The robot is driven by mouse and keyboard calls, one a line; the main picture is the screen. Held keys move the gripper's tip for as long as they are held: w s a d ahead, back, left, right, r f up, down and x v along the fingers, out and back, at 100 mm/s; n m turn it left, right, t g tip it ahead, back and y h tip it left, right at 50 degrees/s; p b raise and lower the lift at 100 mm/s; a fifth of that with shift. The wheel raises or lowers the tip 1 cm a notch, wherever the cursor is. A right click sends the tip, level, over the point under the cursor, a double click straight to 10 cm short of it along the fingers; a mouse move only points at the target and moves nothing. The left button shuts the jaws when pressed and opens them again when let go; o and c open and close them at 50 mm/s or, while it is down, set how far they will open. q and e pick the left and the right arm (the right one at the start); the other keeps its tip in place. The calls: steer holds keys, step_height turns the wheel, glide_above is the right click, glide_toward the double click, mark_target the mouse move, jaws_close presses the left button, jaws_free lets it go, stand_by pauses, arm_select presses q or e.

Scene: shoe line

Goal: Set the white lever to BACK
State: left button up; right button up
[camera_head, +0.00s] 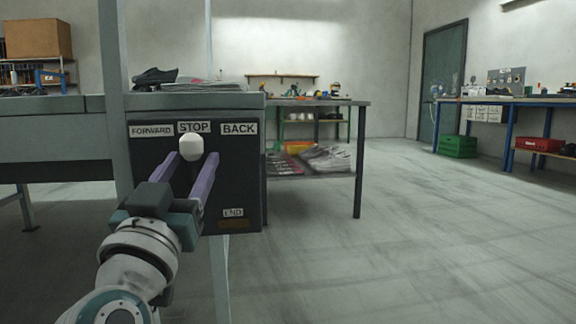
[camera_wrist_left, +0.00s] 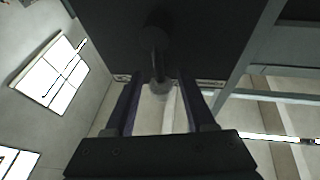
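The white lever (camera_head: 191,147) has a rounded knob. In the head view it stands at the middle of a dark control panel (camera_head: 240,180), just below the STOP label (camera_head: 194,127). The FORWARD label (camera_head: 152,130) is to its left and the BACK label (camera_head: 239,128) to its right. My left gripper (camera_head: 190,158) is open, with its purple fingers pointing at the panel, one on each side of the knob. My right gripper is not in view.
The panel is on the end of a grey conveyor line (camera_head: 60,103), with a dark shoe (camera_head: 155,76) on top. A metal table (camera_head: 362,150) stands behind it to the right. The floor (camera_head: 420,240) on the right is clear. A green crate (camera_head: 457,146) is farther back.

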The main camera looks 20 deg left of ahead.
arm_select(q)
jaws_close()
steer(key=shift+r, duration=0.1)
